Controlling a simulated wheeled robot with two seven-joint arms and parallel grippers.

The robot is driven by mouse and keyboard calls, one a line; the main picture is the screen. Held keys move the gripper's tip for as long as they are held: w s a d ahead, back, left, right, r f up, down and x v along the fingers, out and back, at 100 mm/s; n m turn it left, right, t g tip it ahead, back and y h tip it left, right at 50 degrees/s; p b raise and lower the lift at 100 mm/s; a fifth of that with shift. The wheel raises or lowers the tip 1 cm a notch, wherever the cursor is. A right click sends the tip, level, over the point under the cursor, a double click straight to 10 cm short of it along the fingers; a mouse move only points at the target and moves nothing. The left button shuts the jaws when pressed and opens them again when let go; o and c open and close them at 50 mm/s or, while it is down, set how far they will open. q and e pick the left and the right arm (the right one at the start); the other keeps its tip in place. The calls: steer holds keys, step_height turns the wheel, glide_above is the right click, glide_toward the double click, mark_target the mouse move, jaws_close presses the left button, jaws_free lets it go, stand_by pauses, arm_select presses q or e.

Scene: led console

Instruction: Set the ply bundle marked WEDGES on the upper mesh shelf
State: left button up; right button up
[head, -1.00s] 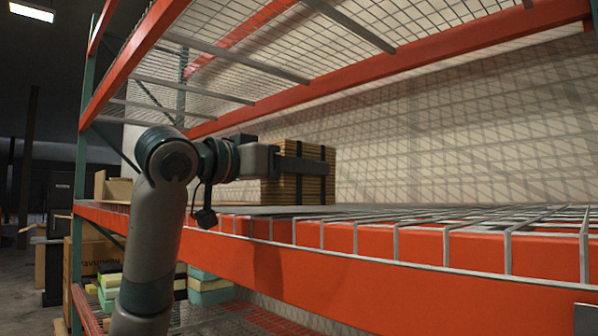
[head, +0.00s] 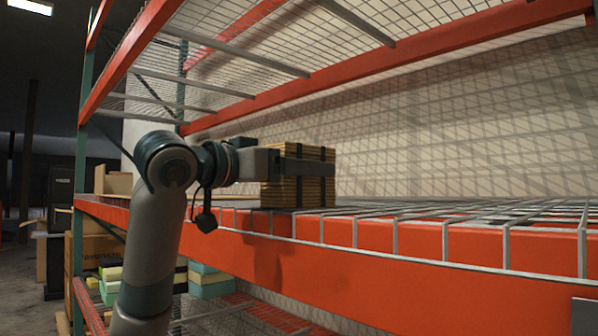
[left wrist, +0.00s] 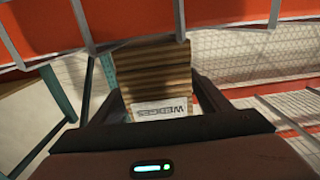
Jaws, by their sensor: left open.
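The ply bundle (head: 282,192) is a squarish stack of tan sheets with dark straps. It stands upright at the left part of the mesh shelf (head: 420,216), its base level with the mesh, and appears to rest on it. My left gripper (head: 305,167) is open around the bundle, one finger lying across its near side. In the left wrist view the bundle (left wrist: 152,72) sits between the two fingers (left wrist: 160,100), with the white WEDGES label (left wrist: 163,109) facing the camera. Whether the fingers touch the bundle cannot be told. My right gripper is not in view.
An orange beam (head: 300,262) edges the shelf in front. Another mesh level with an orange beam (head: 400,53) hangs above. A tan box (head: 116,183) is farther left. Yellow and teal blocks (head: 208,283) lie on the lower level. The mesh right of the bundle is clear.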

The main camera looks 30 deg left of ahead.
arm_select(q)
steer(key=shift+r, duration=0.15)
steer(key=shift+s+a, duration=0.15)
steer(key=shift+s, duration=0.15)
steer(key=b+v, duration=0.4)
steer(key=v, duration=0.7)
steer(key=shift+b, duration=0.4)
